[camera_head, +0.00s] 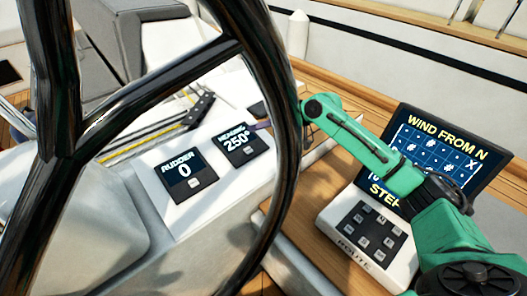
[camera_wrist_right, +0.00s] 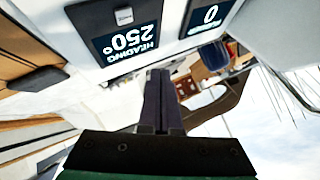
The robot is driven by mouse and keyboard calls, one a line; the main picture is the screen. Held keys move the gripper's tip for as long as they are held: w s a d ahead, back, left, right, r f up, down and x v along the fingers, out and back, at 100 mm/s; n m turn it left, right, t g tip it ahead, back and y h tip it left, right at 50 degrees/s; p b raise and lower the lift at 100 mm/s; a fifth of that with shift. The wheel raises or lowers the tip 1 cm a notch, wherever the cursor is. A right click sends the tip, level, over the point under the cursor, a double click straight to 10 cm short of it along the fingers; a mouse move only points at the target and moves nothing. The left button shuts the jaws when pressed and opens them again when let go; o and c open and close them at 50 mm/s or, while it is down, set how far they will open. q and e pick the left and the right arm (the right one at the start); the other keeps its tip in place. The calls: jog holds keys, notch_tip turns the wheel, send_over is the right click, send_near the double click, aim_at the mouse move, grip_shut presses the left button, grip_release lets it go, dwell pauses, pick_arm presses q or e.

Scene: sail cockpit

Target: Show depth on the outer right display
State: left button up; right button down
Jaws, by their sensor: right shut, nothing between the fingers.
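The heading display (camera_head: 242,142) reads HEADING 250° and has a small light button (camera_head: 249,150) at its lower edge. Left of it, the rudder display (camera_head: 182,171) reads RUDDER 0, with a similar button (camera_head: 195,182). No display that I can read shows depth. My right gripper (camera_head: 262,126) is partly hidden behind the wheel rim, close to the heading display's upper right. In the right wrist view its fingers (camera_wrist_right: 158,76) are together and empty. The heading display (camera_wrist_right: 127,33) and its button (camera_wrist_right: 124,15) appear upside down there, apart from the fingertips. My left gripper is not in view.
The dark steering wheel (camera_head: 280,75) stands in front of the console. A dark block (camera_head: 258,109) lies beyond the heading display, partly hidden. At right are a screen (camera_head: 440,140) reading WIND FROM N and a ROUTE keypad (camera_head: 365,235), partly behind my green arm.

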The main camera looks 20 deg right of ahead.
jog(key=b, duration=0.8)
send_over(244, 150)
jog(key=s+d, duration=0.3)
notch_tip(244, 150, down, 7)
jog(key=shift+w+r, duration=0.1)
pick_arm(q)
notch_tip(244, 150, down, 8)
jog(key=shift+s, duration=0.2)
pick_arm(e)
jog(key=shift+w+a+f, duration=0.1)
jog(key=shift+w+f, duration=0.05)
jog(key=shift+f, duration=0.3)
jog(key=shift+w+a+f, duration=0.1)
jog(key=shift+w+f, duration=0.05)
jog(key=shift+f, duration=0.3)
jog(key=shift+w+f, duration=0.1)
jog(key=shift+f, duration=0.3)
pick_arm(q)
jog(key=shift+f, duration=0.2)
pick_arm(e)
jog(key=shift+w+f, duration=0.1)
jog(key=shift+f, duration=0.35)
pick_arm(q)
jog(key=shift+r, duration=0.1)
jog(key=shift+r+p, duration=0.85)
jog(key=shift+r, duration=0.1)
pick_arm(e)
jog(key=shift+s+r, duration=0.2)
jog(key=shift+r, duration=0.65)
